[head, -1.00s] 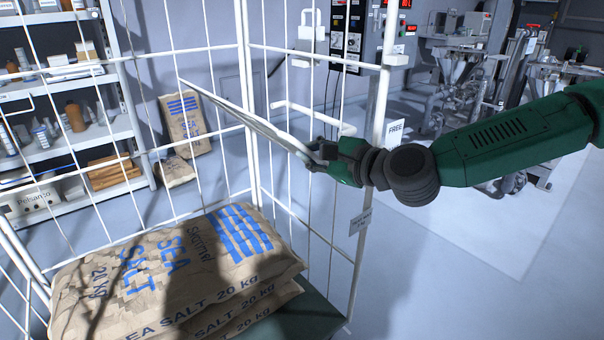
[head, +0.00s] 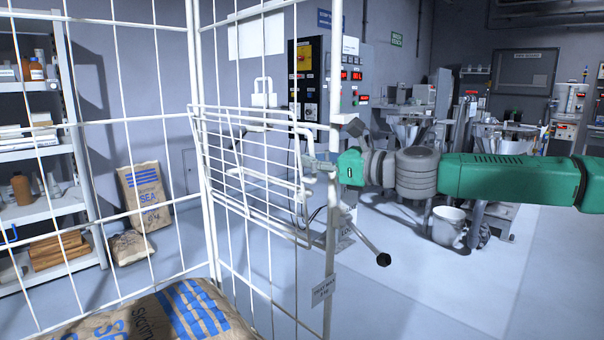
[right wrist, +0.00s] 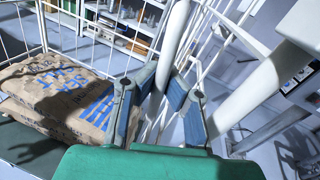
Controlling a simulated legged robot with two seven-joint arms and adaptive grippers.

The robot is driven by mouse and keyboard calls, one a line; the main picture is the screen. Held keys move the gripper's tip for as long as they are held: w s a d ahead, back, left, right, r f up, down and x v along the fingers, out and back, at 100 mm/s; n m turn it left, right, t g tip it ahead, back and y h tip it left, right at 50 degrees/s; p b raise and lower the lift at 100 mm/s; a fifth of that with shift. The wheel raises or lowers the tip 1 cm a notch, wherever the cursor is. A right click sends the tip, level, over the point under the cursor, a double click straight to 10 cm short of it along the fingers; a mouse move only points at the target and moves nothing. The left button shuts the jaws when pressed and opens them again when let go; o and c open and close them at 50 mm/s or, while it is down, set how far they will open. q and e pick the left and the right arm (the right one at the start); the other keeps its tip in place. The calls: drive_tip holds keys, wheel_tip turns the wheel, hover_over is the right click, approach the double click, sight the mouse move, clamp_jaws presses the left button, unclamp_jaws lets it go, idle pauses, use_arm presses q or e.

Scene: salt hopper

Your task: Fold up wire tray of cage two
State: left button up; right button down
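The white wire tray (head: 250,172) stands nearly upright against the side of the cage (head: 205,150) in the head view. My right gripper (head: 326,166) is at the tray's right edge, by the white corner post. In the right wrist view, the fingers of my right gripper (right wrist: 161,88) are apart, with a narrow gap between their blue pads. Whether a fingertip touches the tray cannot be told. My left gripper is not in view.
Sea salt sacks (head: 165,315) lie in the cage bottom, and they also show in the right wrist view (right wrist: 70,95). Shelving (head: 45,150) stands at the left. A black-ended lever (head: 383,259) juts out beside the post. Open floor lies to the right.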

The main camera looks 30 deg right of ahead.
drive_tip(key=shift+w+d, duration=0.1)
drive_tip(key=shift+d, duration=0.1)
drive_tip(key=c, duration=1.6)
unclamp_jaws()
drive_tip(key=shift+d, duration=0.1)
drive_tip(key=v, duration=0.7)
drive_tip(key=shift+s, duration=0.25)
drive_tip(key=shift+d+f, duration=0.1)
drive_tip(key=shift+d, duration=0.05)
